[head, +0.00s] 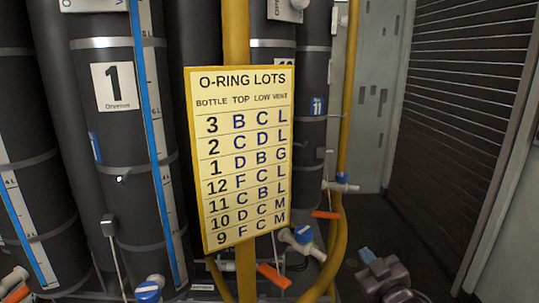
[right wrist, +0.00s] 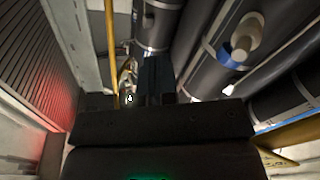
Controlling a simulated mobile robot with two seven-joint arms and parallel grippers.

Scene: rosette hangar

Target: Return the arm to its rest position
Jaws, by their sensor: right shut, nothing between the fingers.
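My right gripper (head: 367,258) shows at the lower right of the head view, low in front of the dark floor and to the right of the yellow pipe. It also shows in the right wrist view (right wrist: 157,68), where its dark fingers are together with nothing between them. The fingers point towards the dark cylinders, apart from them as far as I can tell. My left gripper is in neither view.
Dark cylinders (head: 118,175) stand on the left and middle, with blue-handled valves (head: 303,233) and orange levers (head: 274,276). A yellow O-ring lots sign (head: 241,160) hangs on a yellow post (head: 236,30). A slatted shutter (head: 465,120) closes the right side. The floor before it looks clear.

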